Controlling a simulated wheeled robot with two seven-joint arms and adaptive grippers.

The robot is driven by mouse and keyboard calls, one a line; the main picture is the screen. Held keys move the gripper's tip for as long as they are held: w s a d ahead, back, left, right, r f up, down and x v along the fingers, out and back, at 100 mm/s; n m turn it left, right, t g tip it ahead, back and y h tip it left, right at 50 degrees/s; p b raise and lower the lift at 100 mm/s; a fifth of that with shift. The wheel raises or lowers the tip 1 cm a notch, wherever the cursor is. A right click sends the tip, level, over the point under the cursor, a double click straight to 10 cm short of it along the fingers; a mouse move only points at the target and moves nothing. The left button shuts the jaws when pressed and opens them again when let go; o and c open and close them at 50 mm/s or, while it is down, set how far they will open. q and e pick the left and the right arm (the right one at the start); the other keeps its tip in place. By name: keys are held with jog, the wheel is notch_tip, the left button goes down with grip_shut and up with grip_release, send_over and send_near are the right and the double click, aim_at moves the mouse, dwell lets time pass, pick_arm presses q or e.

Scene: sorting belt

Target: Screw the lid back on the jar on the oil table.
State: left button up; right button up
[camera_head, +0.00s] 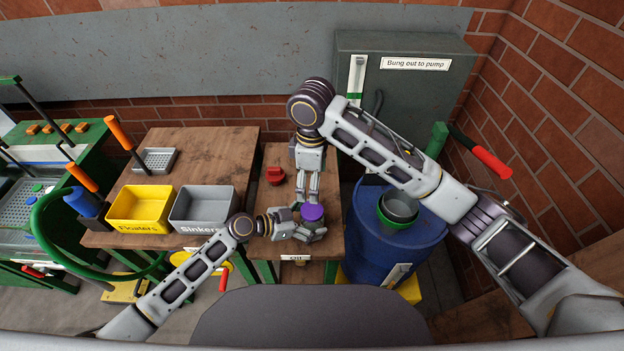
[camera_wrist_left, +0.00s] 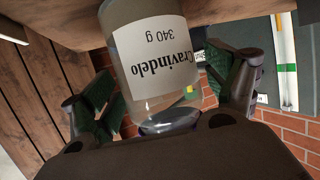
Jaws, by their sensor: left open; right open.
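The glass jar (camera_head: 317,229) stands near the front of the wooden oil table (camera_head: 325,190). The purple lid (camera_head: 312,212) shows at the jar's top; I cannot tell whether it is seated. My left gripper (camera_head: 300,224) is open, its fingers on either side of the jar. In the left wrist view the jar (camera_wrist_left: 150,55) appears upside down, with a white "Cravindelo 340 g" label, between the left gripper's green-padded fingers (camera_wrist_left: 165,95); contact is unclear. My right gripper (camera_head: 307,197) points down just above the lid, open; its fingertips are close to the lid.
A red object (camera_head: 275,175) lies behind on the oil table. Yellow (camera_head: 140,205) and grey (camera_head: 203,206) bins stand on the left table. A green cabinet (camera_head: 405,100) stands behind.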

pick_arm(q)
jog(key=shift+a, duration=0.1)
jog(key=shift+v, duration=3.65)
jog(key=shift+r, duration=0.15)
pick_arm(e)
jog(key=shift+r, duration=0.1)
pick_arm(q)
notch_tip(320, 180, up, 9)
jog(key=p, duration=0.9)
pick_arm(e)
notch_tip(320, 180, up, 9)
pick_arm(q)
jog(key=shift+r+p, duration=0.5)
jog(key=shift+p, duration=0.1)
pick_arm(e)
jog(key=shift+r, duration=0.5)
pick_arm(q)
jog(key=shift+f, duration=0.1)
pick_arm(e)
jog(key=shift+f, duration=0.1)
